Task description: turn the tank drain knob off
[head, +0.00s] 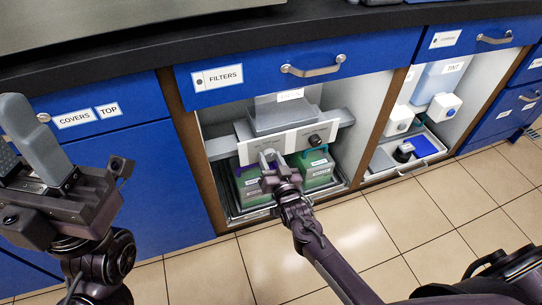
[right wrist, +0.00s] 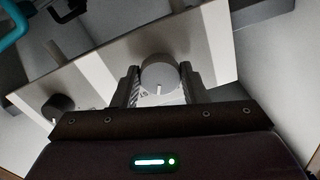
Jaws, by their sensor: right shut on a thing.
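A pale panel (head: 262,149) with a grey knob (right wrist: 158,72) and a black knob (head: 315,140) stands in the open cabinet under the FILTERS drawer. The black knob also shows in the right wrist view (right wrist: 57,106), apart from my gripper. My right gripper (head: 268,158) is shut on the grey knob, one finger on each side. The knob has a light pointer mark facing the gripper's palm. The panel's lettering is too small or hidden to read, so I cannot tell which knob is the tank drain. My left gripper (head: 28,145) is open and empty at the left.
Two green-sided boxes (head: 318,172) stand in a tray below the panel, and a grey container (head: 283,116) sits behind it. White-capped bottles (head: 443,107) stand in the right compartment. Wooden posts (head: 382,115) flank the opening. The tiled floor in front is clear.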

